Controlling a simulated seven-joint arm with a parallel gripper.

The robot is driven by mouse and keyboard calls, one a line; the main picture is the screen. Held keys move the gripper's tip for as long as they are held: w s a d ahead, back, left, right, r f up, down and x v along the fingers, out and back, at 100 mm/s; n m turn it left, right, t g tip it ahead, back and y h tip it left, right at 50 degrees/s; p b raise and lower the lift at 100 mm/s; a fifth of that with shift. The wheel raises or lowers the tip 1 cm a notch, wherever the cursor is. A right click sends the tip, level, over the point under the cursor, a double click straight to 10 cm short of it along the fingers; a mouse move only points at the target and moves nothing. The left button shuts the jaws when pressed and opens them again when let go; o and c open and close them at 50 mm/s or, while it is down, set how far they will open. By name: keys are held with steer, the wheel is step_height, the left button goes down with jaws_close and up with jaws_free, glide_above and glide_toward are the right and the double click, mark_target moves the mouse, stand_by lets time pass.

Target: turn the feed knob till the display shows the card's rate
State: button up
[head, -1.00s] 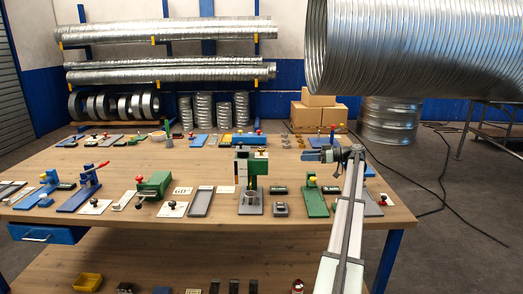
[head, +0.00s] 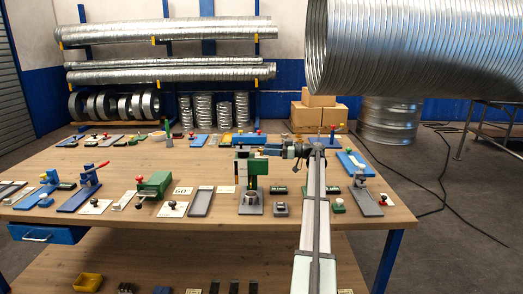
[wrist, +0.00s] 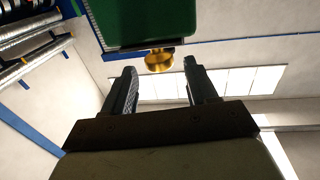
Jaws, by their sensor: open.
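My gripper (head: 277,150) is at the right side of a green upright machine (head: 241,171) near the middle of the bench. In the wrist view my gripper (wrist: 160,72) is open and empty. A round brass-coloured knob (wrist: 158,61) shows just beyond and between the fingertips, under a green housing (wrist: 140,22). It looks apart from both fingers. I cannot tell for sure that it is the feed knob. A white card (head: 183,191) reading about "60" lies left of the machine. I cannot make out a display reading.
Green, blue and grey devices crowd the bench (head: 400,214) on both sides. A blue-based device (head: 352,164) stands right of my arm. A large spiral duct (head: 420,45) hangs at the upper right. Bare wood shows behind the machine, to its left.

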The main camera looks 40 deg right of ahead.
mark_target(261, 148)
steer(key=shift+x, duration=1.95)
steer(key=shift+c, duration=0.3)
steer(key=c, duration=0.8)
steer(key=shift+s+a+m+t+h, duration=0.1)
steer(key=shift+m+t+h, duration=0.35)
steer(key=shift+h, duration=0.2)
steer(key=shift+s+a+m+t+h, duration=0.1)
steer(key=shift+m+t+h, duration=0.25)
steer(key=shift+m+h, duration=0.25)
steer(key=shift+c, duration=0.2)
steer(key=m+t+h, duration=0.1)
steer(key=m+h, duration=0.1)
steer(key=h, duration=0.1)
steer(key=shift+w, duration=0.1)
steer(key=shift+d+m+t+h, duration=0.2)
steer(key=shift+m+t+h, duration=0.15)
steer(key=shift+h, duration=0.2)
steer(key=o, duration=0.9)
steer(key=shift+w, duration=0.1)
